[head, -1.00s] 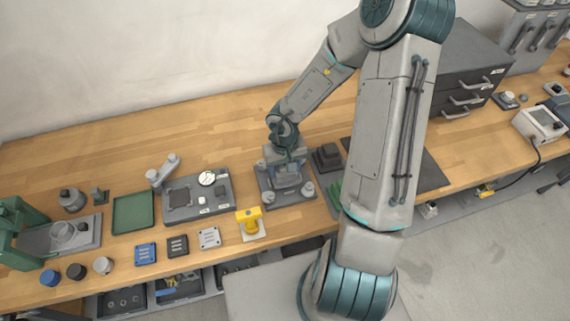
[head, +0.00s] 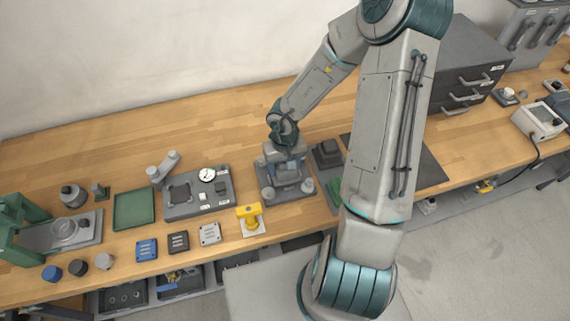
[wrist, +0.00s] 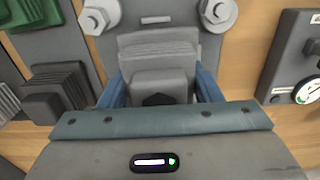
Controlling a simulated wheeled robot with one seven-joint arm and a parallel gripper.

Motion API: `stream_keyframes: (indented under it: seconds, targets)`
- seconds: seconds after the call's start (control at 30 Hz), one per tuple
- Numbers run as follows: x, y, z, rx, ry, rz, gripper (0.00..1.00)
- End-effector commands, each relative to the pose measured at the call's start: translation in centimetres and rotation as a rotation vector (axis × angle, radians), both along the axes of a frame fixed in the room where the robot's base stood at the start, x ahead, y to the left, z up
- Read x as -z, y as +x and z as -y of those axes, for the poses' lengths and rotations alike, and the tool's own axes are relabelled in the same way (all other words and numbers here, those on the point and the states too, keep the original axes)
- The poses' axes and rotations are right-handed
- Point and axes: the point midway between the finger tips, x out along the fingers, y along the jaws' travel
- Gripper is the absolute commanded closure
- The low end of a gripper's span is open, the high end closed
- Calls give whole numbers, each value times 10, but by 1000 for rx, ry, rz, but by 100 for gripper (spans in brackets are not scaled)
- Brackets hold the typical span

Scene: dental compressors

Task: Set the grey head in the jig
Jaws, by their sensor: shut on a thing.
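The grey head, a finned block (wrist: 160,60), sits between the two blue fingers of my gripper (wrist: 160,92) in the wrist view. The fingers are shut on its sides. In the head view my gripper (head: 286,168) points down over the jig (head: 287,194), a dark plate with round light posts near its front corners. The posts also show in the wrist view, at the top on both sides of the head. The head is within the jig's outline, low over the plate. My gripper hides its underside, so I cannot tell whether it is fully seated.
A dark finned block (head: 327,152) stands on a plate just right of the jig. A yellow clamp-like part (head: 249,217) stands in front-left. A grey fixture with a dial gauge (head: 207,175) and a green tray (head: 134,209) are left. The bench behind is clear.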

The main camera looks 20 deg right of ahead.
Motion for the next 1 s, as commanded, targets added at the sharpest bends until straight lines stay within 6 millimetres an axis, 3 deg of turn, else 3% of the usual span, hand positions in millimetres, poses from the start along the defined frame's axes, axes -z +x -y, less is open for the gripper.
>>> stream_keyframes:
  seconds: [1.0]
  targets:
    - [8,1,0,-1,0,1,84]
